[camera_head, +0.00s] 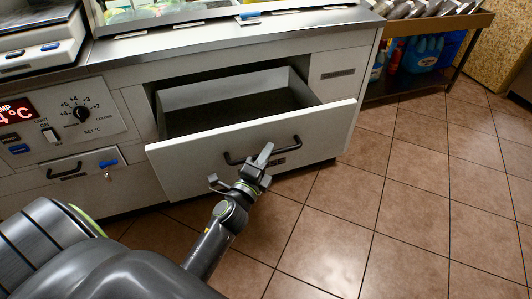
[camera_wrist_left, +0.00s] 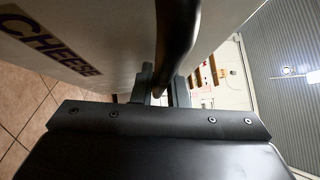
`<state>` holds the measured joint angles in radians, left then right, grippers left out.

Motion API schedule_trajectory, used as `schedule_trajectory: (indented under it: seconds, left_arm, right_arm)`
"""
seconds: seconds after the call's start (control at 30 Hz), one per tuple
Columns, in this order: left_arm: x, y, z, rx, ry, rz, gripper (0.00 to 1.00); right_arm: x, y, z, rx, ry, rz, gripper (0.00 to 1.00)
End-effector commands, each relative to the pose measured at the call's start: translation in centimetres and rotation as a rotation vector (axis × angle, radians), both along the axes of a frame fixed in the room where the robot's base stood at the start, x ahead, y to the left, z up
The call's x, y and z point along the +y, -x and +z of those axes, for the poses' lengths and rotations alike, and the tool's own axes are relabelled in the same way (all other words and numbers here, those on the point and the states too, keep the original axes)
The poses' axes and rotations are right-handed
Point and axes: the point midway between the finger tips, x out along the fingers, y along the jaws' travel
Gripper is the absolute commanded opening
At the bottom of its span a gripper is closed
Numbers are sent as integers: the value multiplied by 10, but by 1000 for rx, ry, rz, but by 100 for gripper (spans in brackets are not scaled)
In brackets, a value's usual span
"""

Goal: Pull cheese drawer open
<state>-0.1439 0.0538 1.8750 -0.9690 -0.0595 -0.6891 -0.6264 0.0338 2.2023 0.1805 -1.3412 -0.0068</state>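The cheese drawer (camera_head: 195,165) is pulled well out of the counter, and its grey inside looks empty. Its front is white with a dark bar handle (camera_head: 233,161). My left gripper (camera_head: 264,153) is at the middle of this handle, in front of the panel. In the left wrist view the handle (camera_wrist_left: 178,35) runs down between the two fingers (camera_wrist_left: 160,88), which are close around it. The drawer front (camera_wrist_left: 100,35) there carries the label CHEESE (camera_wrist_left: 50,40). In the head view the label is mostly hidden behind my gripper. My right gripper is not in view.
The counter (camera_head: 230,37) stands behind the drawer. A control panel (camera_head: 68,115) with a dial and a smaller closed drawer (camera_head: 85,170) are at left. A low shelf (camera_head: 435,25) with goods stands at back right. The tiled floor (camera_head: 400,200) is clear at right.

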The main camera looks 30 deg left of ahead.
Motion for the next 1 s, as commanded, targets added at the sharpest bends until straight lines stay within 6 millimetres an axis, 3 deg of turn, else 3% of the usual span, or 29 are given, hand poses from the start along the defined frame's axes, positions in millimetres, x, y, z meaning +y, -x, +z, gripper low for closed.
schedule_trajectory:
  seconds: [0.03, 0.13, 0.57, 1.0]
  left_arm:
    - [0, 0, -1, 2, 0, 0, 20]
    - [0, 0, -1, 1, 0, 0, 34]
    - [0, 9, -3, 2, 1, 0, 34]
    - [-6, 91, -16, 3, 3, 3, 34]
  right_arm:
    - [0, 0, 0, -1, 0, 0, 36]
    - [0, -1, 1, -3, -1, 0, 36]
    - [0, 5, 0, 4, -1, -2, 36]
    - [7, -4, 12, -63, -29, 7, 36]
